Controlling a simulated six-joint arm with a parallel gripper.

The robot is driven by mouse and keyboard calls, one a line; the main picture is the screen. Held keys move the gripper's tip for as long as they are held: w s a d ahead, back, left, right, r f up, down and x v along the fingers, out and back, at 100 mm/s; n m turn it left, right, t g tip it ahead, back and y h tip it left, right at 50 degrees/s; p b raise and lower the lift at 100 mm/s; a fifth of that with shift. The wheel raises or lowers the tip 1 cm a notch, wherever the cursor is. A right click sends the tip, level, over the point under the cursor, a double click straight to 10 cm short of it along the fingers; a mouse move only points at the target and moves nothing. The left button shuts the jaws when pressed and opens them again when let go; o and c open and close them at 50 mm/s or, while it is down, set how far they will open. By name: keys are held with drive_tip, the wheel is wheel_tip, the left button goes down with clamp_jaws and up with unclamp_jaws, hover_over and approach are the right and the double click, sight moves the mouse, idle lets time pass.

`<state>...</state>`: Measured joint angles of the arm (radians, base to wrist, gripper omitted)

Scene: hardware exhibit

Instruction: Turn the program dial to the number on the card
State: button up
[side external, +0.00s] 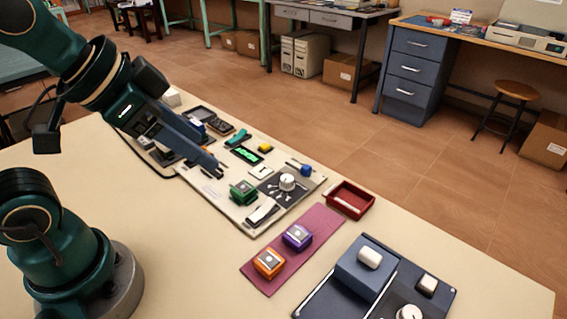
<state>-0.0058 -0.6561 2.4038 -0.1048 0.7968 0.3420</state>
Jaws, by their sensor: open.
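A white dial knob (287,182) sits on a dark panel with pale marks, on the right part of a cream board (225,205). A small white plate or card (261,171) lies left of the dial; I cannot read any number on it. A second white round knob (409,312) shows at the bottom right, cut by the picture edge. My gripper (221,170) is open and empty, above the board to the left of the dial and apart from it. Its fingers point down to the right.
A green block (243,192), a green-lit display (245,155) and a blue knob (305,169) crowd the board around the dial. A red tray (349,199) stands to the right. A maroon mat (268,281) holds purple and orange blocks.

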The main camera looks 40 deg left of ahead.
drive_tip(key=w+m, duration=0.2)
drive_tip(key=w, duration=0.4)
drive_tip(key=g+h, duration=0.1)
drive_tip(key=g, duration=0.2)
hover_over(287, 178)
drive_tip(key=s+a, duration=0.1)
drive_tip(key=s, duration=0.1)
drive_tip(key=shift+m, duration=0.4)
drive_tip(key=f, duration=1.2)
drive_tip(key=shift+s+a, duration=0.1)
drive_tip(key=shift+a, duration=0.1)
drive_tip(key=shift+x, duration=2.5)
clamp_jaws()
